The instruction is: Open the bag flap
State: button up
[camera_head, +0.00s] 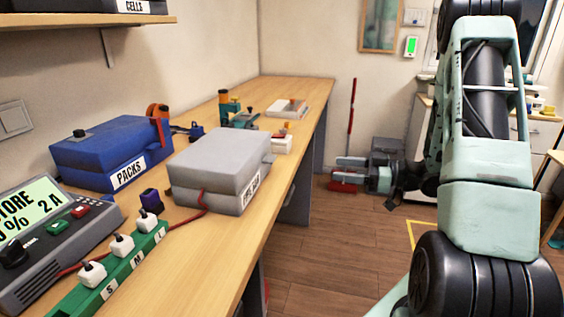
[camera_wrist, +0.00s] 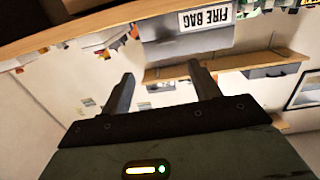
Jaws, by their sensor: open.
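The grey fire bag (camera_head: 215,168) sits on the workbench in the head view, a boxy bag with a white label on its end. Its top flap (camera_head: 222,150) looks closed and lies flat. In the wrist view the bag (camera_wrist: 188,42) appears upside down, with its FIRE BAG label readable. My gripper (camera_head: 338,174) is to the right of the bag, out past the bench edge and apart from it. Its fingers point left towards the bench. In the wrist view the two fingers (camera_wrist: 161,80) are spread wide with nothing between them.
The blue PACKS bag (camera_head: 112,152) stands behind-left of the grey bag. A green strip with white plugs (camera_head: 110,265) and a charger (camera_head: 45,240) are in front, with a red cable beside the bag. The bench's right edge (camera_head: 285,185) is clear.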

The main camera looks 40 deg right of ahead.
jog(key=s, duration=0.1)
jog(key=p, duration=0.1)
send_near(275, 159)
jog(key=shift+y, duration=0.4)
jog(key=x, duration=0.8)
jog(key=shift+w+d+f, duration=0.15)
jog(key=shift+w+f, duration=0.15)
jog(key=shift+f, duration=0.15)
jog(key=c, duration=1.3)
jog(key=shift+r+p, duration=0.15)
jog(key=shift+p, duration=0.15)
grip_shut()
